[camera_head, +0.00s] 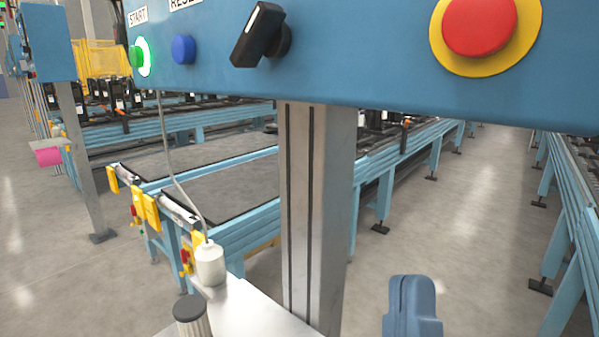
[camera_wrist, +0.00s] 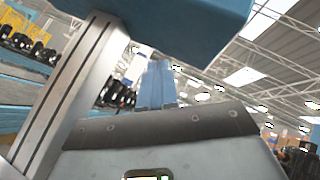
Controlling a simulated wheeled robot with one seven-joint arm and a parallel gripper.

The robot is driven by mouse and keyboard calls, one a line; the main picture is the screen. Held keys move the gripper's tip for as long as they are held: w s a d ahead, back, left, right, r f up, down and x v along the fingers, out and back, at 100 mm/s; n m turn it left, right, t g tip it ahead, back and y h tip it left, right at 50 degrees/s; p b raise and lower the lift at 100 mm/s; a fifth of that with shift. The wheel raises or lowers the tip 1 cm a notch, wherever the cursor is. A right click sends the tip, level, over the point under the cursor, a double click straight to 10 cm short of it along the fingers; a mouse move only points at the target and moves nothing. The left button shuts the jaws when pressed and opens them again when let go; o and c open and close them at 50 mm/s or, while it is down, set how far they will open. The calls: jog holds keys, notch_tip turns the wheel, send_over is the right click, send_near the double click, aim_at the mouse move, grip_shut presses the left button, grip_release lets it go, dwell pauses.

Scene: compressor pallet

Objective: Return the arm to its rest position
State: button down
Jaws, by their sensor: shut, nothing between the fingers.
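My gripper (camera_head: 411,288) shows as a blue-grey shape at the bottom of the head view, to the right of the metal post and below the blue control panel (camera_head: 350,75). In the wrist view its two light blue fingers (camera_wrist: 158,68) are together with nothing between them. They are apart from the post. Most of my arm is out of view.
The panel carries a lit green START button (camera_head: 137,57), a blue button (camera_head: 183,49), a black rotary switch (camera_head: 258,36) and a red emergency stop (camera_head: 479,22). The metal post (camera_head: 318,210) stands close by. Blue conveyors (camera_head: 215,180) lie behind; bare floor shows right of the post.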

jog(key=s+d+f+n+g+y, duration=0.2)
jog(key=s+d+f+n+g, duration=0.3)
jog(key=s+f+n, duration=0.6)
jog(key=s+d+f+n+g+y, duration=0.3)
jog(key=s+d+f+n+g, duration=0.3)
jog(key=s+f+n, duration=0.5)
jog(key=d+n, duration=0.2)
jog(key=n, duration=0.4)
jog(key=shift+s+d+f+n, duration=0.3)
jog(key=shift+s+d+f, duration=0.05)
